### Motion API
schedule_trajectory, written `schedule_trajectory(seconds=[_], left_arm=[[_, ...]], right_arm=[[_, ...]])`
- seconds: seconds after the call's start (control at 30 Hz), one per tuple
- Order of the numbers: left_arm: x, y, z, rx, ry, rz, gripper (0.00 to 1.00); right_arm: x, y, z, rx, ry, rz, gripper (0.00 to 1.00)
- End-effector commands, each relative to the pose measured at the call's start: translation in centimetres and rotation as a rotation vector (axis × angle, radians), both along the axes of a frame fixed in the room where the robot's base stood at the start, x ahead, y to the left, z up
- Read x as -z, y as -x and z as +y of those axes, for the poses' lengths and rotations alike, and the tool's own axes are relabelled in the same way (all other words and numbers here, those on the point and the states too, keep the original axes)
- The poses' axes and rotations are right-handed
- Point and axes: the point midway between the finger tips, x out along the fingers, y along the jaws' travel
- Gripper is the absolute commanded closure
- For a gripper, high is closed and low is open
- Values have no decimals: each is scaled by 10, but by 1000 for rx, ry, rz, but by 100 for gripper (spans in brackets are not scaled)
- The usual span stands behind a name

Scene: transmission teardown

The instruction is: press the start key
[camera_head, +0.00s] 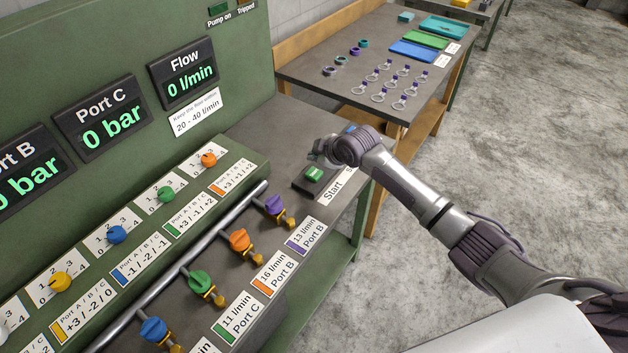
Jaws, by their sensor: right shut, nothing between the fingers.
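The start key (314,173) is a green button on a dark box, with a white "Start" label (337,186) beside it, near the right end of the green test bench. My right gripper (322,153) is shut and empty. It appears just behind and above the key in the picture; I cannot tell whether it touches the box. Its fingertips are partly hidden by its own wrist. My left gripper is out of the picture.
Displays read Flow (189,75) 0 l/min and Port C (107,117) 0 bar. Coloured knobs (165,194) and valves (240,241) line the bench left of the key. A table (330,66) with rings and trays stands behind. Floor (505,150) at right is clear.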

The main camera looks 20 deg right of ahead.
Motion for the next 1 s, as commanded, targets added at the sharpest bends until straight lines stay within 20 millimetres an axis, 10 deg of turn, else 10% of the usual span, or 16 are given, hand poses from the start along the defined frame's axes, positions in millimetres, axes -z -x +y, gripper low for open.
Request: schedule_trajectory(seconds=[0.27, 1.0], left_arm=[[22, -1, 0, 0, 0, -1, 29], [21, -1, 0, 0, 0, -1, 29]], right_arm=[[31, 0, 0, 0, 0, 0, 100], [32, 0, 0, -1, 0, 1, 100]])
